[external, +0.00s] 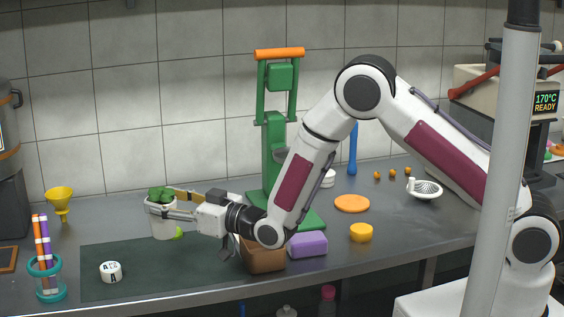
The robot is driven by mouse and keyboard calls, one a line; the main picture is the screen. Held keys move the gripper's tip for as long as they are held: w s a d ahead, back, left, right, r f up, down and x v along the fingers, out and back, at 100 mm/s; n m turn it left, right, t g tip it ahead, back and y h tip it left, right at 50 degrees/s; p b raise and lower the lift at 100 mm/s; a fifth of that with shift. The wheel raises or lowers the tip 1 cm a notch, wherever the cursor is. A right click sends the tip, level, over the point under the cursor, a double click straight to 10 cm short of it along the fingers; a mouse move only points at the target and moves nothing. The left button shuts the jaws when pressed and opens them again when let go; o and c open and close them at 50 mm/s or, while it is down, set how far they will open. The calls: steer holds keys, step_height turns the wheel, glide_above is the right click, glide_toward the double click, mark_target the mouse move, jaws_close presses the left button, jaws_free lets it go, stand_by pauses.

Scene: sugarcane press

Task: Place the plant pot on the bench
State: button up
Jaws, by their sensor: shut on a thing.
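The plant pot (164,228) is a white pot with green leaves on top, at the left of the external view. My gripper (160,205) reaches in from the right and is shut on the pot near its rim, one finger on the near side. The pot is upright. Its base appears at or just above the dark mat's back edge; I cannot tell whether it touches. The bench (215,187) is a long grey counter along a tiled wall.
A dark mat (180,268) covers the front left, with a small white marked item (110,271) on it. A yellow funnel (60,202) and a teal holder (47,282) stand left. A green press (275,150), brown box (262,260) and purple block (307,244) are right of the pot.

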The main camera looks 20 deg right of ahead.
steer(key=shift+r, duration=0.1)
step_height(320, 180, up, 12)
steer(key=f, duration=0.1)
steer(key=w+d+m+t+h, duration=0.15)
steer(key=w+d, duration=0.35)
steer(key=d, duration=0.8)
steer(key=w+d+m+t+h, duration=0.15)
steer(key=w+d, duration=0.45)
steer(key=d, duration=0.7)
steer(key=w+d+m+t+h, duration=0.1)
steer(key=w+d+h, duration=0.3)
steer(key=d, duration=0.9)
steer(key=s+d+m+t+h, duration=0.1)
steer(key=s+d+m+h, duration=0.2)
steer(key=d, duration=2.2)
steer(key=s+d+m+h, duration=0.2)
steer(key=s+d+h, duration=0.1)
steer(key=s+d, duration=1.15)
step_height(320, 180, down, 11)
steer(key=shift+d+t, duration=0.4)
